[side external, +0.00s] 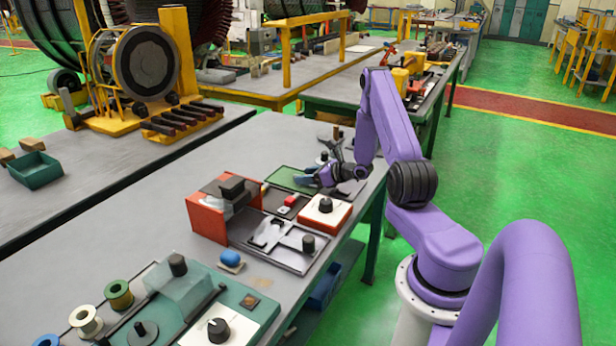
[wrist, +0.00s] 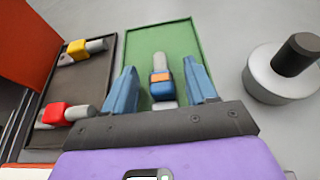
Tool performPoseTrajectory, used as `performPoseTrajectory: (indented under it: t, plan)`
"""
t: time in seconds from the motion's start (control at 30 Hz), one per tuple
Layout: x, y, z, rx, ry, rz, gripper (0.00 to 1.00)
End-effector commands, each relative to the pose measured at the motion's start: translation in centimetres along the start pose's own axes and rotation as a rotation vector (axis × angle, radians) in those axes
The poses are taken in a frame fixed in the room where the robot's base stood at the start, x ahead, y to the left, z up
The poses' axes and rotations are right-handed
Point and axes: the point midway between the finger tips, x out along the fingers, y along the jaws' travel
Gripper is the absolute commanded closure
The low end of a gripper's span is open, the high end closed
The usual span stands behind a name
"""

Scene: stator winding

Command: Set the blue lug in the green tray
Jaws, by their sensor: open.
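The green tray (wrist: 142,38) lies under my gripper in the wrist view, and in the side view it shows at the far part of the bench (side external: 284,176). The blue lug (wrist: 161,89), with an orange band and silver ends, lies over the tray floor. My gripper (wrist: 160,70) is open, with one blue finger on each side of the lug. Gaps show between the lug and both fingers. In the side view my gripper (side external: 312,180) is low at the tray, and the lug cannot be made out there.
A dark tray left of the green one holds a yellow lug (wrist: 82,48) and a red lug (wrist: 60,114). A round metal piece with a black knob (wrist: 285,72) stands to the right. An orange-red box (side external: 208,220) stands nearby on the bench.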

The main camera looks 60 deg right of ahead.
Motion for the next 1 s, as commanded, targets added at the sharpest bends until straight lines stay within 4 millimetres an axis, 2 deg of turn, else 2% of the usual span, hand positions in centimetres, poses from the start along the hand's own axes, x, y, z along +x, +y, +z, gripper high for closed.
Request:
performPoseTrajectory:
  t: [0.17, 0.5, 0.7, 0.87, 0.97, 1.0]
  plan:
    - [-1.2, -0.1, 0.2, 0.001, 0.0, -0.002, 0.43]
    - [-7.8, -0.2, 0.2, 0.002, 0.0, -0.005, 0.43]
    - [-10.8, -0.1, 0.2, 0.001, 0.0, -0.003, 0.43]
    - [-11.8, 0.1, 0.3, -0.003, 0.0, 0.004, 0.43]
    - [-11.5, 1.4, 1.1, -0.04, -0.002, 0.058, 0.43]
    - [-11.0, 2.4, 1.6, -0.07, -0.004, 0.101, 0.43]
